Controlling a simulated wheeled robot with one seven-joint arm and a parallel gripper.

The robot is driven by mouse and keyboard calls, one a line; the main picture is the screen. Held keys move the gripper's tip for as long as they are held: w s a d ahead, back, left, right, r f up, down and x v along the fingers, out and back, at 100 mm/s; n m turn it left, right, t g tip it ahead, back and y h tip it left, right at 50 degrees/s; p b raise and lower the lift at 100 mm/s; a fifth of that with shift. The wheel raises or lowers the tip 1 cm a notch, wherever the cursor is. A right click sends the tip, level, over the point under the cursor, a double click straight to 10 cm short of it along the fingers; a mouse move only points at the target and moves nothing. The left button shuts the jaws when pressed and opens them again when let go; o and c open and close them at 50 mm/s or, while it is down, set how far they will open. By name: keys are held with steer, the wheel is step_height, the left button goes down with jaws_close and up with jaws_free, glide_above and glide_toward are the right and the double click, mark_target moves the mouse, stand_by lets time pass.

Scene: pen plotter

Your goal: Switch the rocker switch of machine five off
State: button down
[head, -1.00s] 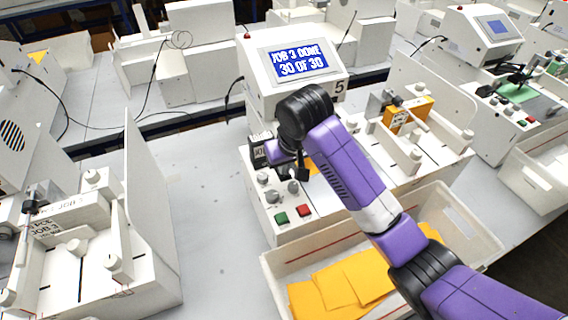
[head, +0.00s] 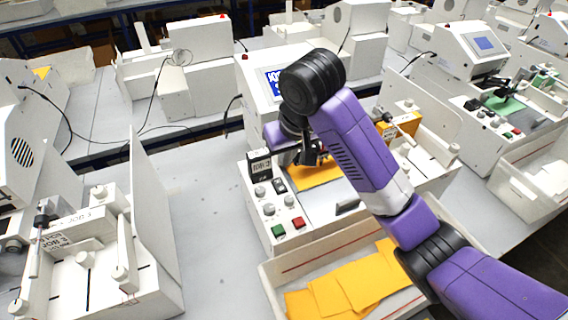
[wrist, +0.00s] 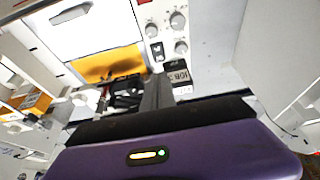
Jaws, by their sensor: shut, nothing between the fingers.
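Machine five (head: 258,100) stands in the middle of the head view, its blue screen (head: 273,82) mostly covered by my arm. Its small black rocker switch (head: 279,185) sits on the sloped panel among grey knobs; it also shows in the wrist view (wrist: 157,51). Which side of the rocker is pressed is too small to tell. My gripper (head: 310,157) is shut and empty, above the machine behind the panel, apart from the rocker. In the wrist view its dark fingers (wrist: 157,92) point up toward the panel, just below the rocker.
A green button (head: 278,230) and a red button (head: 299,222) lie at the panel's front. A black counter box (head: 260,164) stands behind the knobs. A bin (head: 272,272) with orange envelopes is in front. Another machine (head: 95,262) stands left, with clear table between.

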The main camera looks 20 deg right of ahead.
steer(key=shift+s+r, duration=0.35)
steer(key=shift+r, duration=0.15)
steer(key=w+n+b, duration=0.1)
steer(key=n+b, duration=0.3)
steer(key=n, duration=0.2)
steer(key=w+n+g+b, duration=0.1)
steer(key=n+b, duration=0.4)
steer(key=n, duration=0.1)
steer(key=w+n+g+b, duration=0.1)
steer(key=w+n+b, duration=0.1)
steer(key=n+b, duration=0.3)
steer(key=shift+r+n, duration=0.35)
steer(key=shift+n, duration=0.15)
